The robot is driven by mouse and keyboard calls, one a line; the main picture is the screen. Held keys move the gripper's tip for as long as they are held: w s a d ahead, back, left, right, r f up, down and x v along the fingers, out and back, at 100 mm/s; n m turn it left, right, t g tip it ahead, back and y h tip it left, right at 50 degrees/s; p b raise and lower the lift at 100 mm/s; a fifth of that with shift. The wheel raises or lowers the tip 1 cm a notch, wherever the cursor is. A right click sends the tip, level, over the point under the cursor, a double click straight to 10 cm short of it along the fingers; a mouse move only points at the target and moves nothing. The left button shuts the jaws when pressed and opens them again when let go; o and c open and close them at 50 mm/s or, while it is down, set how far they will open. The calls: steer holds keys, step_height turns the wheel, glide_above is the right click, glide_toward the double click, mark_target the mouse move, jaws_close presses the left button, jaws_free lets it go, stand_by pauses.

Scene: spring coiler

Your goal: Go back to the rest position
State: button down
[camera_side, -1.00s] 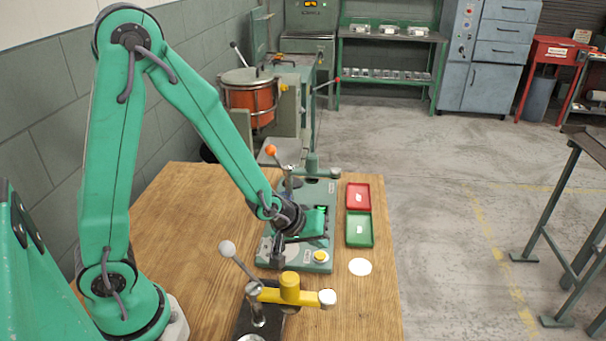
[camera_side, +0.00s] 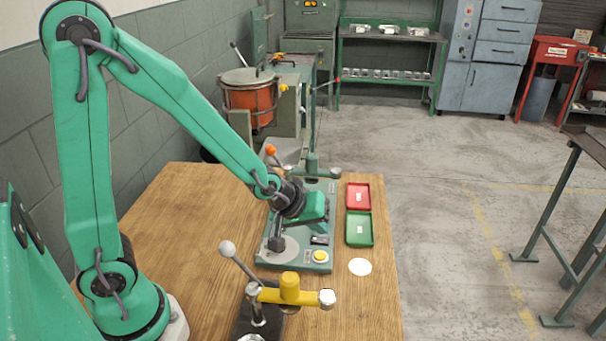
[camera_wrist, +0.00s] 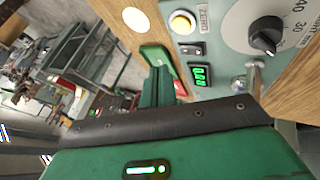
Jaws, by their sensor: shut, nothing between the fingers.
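My gripper (camera_side: 316,210) is above the green-grey coiler machine (camera_side: 298,262) on the wooden table in the side view. In the wrist view my gripper's green fingers (camera_wrist: 158,86) are together with nothing between them. That button is yellow in the side view (camera_side: 320,256). My gripper hides part of the machine's middle.
A red tray (camera_side: 367,188) and a green tray (camera_side: 349,230) lie right of the machine. A white disc (camera_side: 360,267) lies nearer. A yellow lever tool (camera_side: 289,289) stands at the front, its white-knobbed handle (camera_side: 227,248) raised. An orange-knobbed lever (camera_side: 271,150) rises behind. The table's left is clear.

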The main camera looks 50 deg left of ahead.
stand_by(0.4)
steer(key=s+a+r+m+g, duration=0.1)
steer(key=s+a+r+m, duration=0.1)
steer(key=s+r+m, duration=0.2)
steer(key=s+a+r+m+y, duration=0.1)
steer(key=s+a+r+m, duration=0.2)
steer(key=s+r, duration=0.8)
steer(key=shift+s+r+m+g, duration=0.3)
steer(key=shift+s+m+g, duration=0.15)
steer(key=shift+s, duration=0.55)
